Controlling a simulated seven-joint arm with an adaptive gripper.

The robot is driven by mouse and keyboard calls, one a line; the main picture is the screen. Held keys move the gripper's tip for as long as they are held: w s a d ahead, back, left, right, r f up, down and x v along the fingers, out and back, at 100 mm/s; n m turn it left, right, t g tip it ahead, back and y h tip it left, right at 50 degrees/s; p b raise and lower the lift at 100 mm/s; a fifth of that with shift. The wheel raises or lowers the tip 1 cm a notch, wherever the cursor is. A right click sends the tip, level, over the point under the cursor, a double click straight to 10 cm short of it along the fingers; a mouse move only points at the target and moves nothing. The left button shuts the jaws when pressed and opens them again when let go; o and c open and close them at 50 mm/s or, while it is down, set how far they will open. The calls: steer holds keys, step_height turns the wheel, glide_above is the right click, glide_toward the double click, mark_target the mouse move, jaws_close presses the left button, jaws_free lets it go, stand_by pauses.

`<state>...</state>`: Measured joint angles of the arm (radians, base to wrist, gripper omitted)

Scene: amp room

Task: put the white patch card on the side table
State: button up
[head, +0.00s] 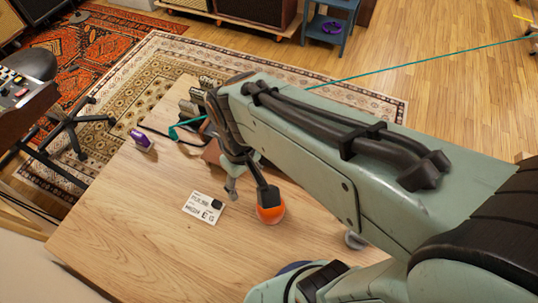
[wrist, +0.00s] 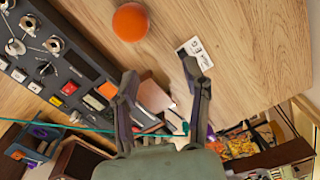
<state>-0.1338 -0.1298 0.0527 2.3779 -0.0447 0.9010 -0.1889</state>
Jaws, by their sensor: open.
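The white patch card (head: 206,208) lies flat on the wooden table (head: 130,240), with dark print and a small black patch on it. In the wrist view the card (wrist: 194,50) lies just beyond the right fingertip, apart from the gap between the fingers. My gripper (wrist: 160,74) is open with nothing between its fingers, above the table. In the head view my gripper (head: 249,191) is right of the card, partly hidden by my arm. A small blue table (head: 341,38) at the top of the head view, perhaps the side table, holds a purple thing; its top is cut off.
An orange ball (head: 271,211) sits close right of the card. A purple item (head: 142,140) stands at the table's left edge. Gear with knobs (wrist: 66,62) fills the wrist view's left. A thin teal line (head: 420,65) stretches right. Bare wood lies left of the card.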

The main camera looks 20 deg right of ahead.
steer(key=s+d+r+m, duration=0.3)
steer(key=s, duration=0.6)
steer(key=shift+y, duration=0.3)
